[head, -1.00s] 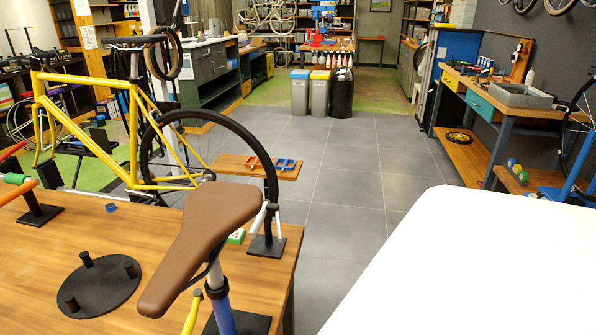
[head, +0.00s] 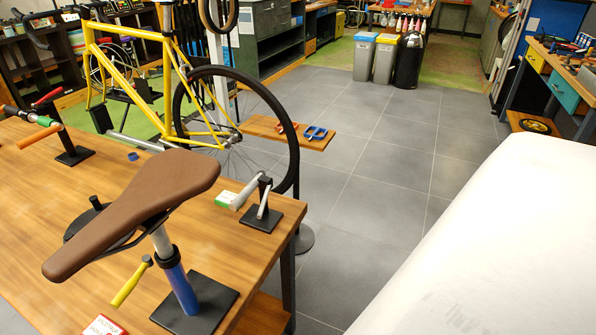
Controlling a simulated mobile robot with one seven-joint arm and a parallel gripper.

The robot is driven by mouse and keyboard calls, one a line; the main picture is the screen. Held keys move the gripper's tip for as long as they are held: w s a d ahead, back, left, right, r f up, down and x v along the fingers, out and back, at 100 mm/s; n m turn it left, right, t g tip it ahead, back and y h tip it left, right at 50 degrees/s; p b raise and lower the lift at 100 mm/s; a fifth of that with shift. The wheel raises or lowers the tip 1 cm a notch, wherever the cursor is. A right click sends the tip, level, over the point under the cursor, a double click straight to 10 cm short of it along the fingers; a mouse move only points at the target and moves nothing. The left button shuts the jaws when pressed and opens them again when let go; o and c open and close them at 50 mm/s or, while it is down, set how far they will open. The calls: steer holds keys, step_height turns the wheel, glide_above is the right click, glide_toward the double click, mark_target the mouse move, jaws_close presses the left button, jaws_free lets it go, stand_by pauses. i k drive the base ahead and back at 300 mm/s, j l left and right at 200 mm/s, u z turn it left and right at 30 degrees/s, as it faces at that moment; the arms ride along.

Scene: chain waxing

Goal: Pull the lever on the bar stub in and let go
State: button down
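On the wooden bench, a black stand (head: 262,219) at the right corner holds a short grey bar stub (head: 244,191). A thin silver lever (head: 263,199) slants down beside it, apart from the bar at its lower end. A second black stand (head: 73,150) at the left holds another bar stub (head: 40,118), with a red lever (head: 47,97) above and an orange bar (head: 38,138) below. I cannot tell which stub is the task's. My gripper is not in view.
A brown saddle (head: 140,200) on a blue post (head: 180,287) stands at the bench front, with a yellow handle (head: 131,284) beside it. A yellow bicycle (head: 130,72) stands behind the bench (head: 60,205).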

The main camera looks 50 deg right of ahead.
mark_target(261, 210)
steer(key=k+l, duration=0.15)
steer(key=l, duration=0.2)
steer(key=k+l, duration=0.1)
steer(key=l, duration=0.25)
steer(key=k+l, duration=0.15)
steer(key=l, duration=0.25)
steer(key=k+l, duration=0.1)
steer(key=l, duration=0.25)
steer(key=k+l, duration=0.15)
steer(key=l, duration=0.2)
steer(key=i+l, duration=0.15)
